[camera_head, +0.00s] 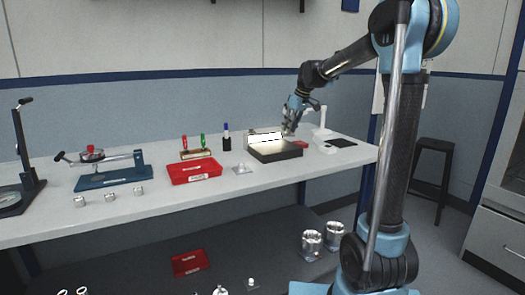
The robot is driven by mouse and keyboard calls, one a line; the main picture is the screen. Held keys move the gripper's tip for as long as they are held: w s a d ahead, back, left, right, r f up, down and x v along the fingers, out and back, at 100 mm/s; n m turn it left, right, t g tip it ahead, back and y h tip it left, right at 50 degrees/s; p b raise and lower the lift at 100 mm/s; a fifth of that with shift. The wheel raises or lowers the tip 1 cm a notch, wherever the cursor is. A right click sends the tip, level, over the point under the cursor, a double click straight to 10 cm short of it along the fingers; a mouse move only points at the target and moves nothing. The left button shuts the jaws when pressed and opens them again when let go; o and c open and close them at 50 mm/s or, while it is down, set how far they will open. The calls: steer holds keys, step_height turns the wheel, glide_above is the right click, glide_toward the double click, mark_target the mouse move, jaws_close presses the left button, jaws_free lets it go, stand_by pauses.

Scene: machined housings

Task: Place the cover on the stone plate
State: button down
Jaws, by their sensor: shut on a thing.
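A dark, thick slab (275,152) with a bright, glaring top lies toward the back right of the bench; I take it for the stone plate. My gripper (289,130) points down at the slab's back right corner and is shut on a small greyish piece, probably the cover. The fingers and that piece blend together, so its shape is unclear. I cannot tell whether the piece touches the slab or hangs just above it.
A pale upright strip (264,137) stands at the slab's back edge. Left of the slab are a small clear plate (242,168), a red tray (194,171) and a blue fixture (110,176). A white stand (322,130) and black mat (341,142) are to its right.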

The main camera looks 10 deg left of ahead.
steer(key=shift+s+a, duration=0.1)
steer(key=shift+a, duration=0.3)
steer(key=shift+n, duration=0.3)
steer(key=r, duration=0.4)
steer(key=shift+s+r, duration=0.2)
steer(key=shift+s, duration=0.05)
steer(key=shift+f, duration=4.65)
steer(key=c, duration=1.4)
jaws_free()
steer(key=shift+c, duration=0.2)
